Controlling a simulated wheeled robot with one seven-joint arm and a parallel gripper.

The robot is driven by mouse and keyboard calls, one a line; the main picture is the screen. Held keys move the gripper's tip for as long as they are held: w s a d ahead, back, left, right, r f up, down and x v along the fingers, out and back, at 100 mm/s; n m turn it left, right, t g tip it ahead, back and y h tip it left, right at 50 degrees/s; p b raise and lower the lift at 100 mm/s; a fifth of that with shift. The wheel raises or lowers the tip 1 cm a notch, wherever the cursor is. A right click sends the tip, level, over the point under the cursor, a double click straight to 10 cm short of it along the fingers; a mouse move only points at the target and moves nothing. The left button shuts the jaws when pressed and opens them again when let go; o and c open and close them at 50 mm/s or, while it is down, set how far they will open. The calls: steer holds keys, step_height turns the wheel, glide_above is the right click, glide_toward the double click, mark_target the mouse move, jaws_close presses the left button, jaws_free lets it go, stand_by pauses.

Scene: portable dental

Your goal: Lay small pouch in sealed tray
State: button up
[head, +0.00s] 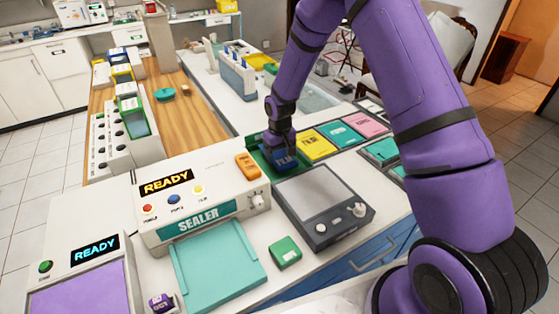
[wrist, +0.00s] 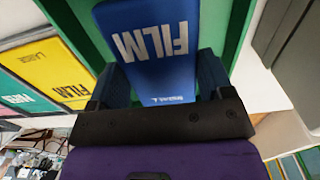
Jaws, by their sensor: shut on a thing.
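My gripper (head: 284,147) points down beside the sealer and is shut on a blue pouch (head: 287,160) marked FILM. In the wrist view the two dark fingers (wrist: 160,85) hold the sides of the blue pouch (wrist: 150,40), whose small print is too blurred to read. The pouch is at a dark green tray (head: 260,153); the tray's green rim (wrist: 238,25) also shows around it in the wrist view. I cannot tell whether the pouch touches the tray floor. No label reading "sealed" is legible.
Yellow (head: 311,144), teal (head: 339,134) and pink (head: 365,124) pouches lie in a row to the right. A grey device (head: 322,205) stands in front, with the sealer (head: 199,210) at left. A green block (head: 285,252) lies near the counter's front edge.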

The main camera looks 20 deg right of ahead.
mark_target(280, 155)
steer(key=shift+f, duration=1.5)
steer(key=shift+f, duration=0.15)
steer(key=o, duration=1)
